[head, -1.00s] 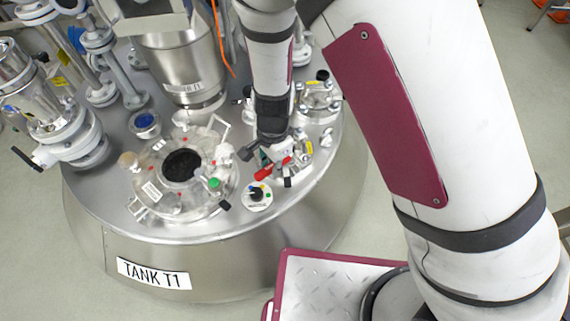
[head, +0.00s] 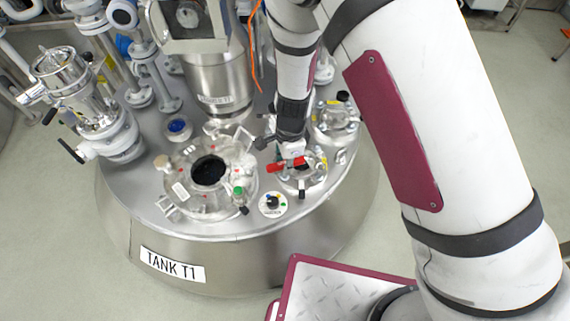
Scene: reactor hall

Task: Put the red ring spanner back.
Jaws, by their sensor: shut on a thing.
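The red ring spanner (head: 286,164) shows as a short red piece just below my gripper (head: 289,149), above the round flanged port (head: 302,183) on the right of the tank lid. My gripper points down and is shut on the spanner. The jaws are small and dark here, and part of the spanner is hidden by them. I cannot tell whether the spanner touches the port.
The tank T1 lid (head: 225,228) carries an open manway (head: 208,170), a green-capped fitting (head: 239,192) and a round knob plate (head: 272,204). Another flanged fitting (head: 338,122) stands to the right. Pipes and a steel column crowd the back.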

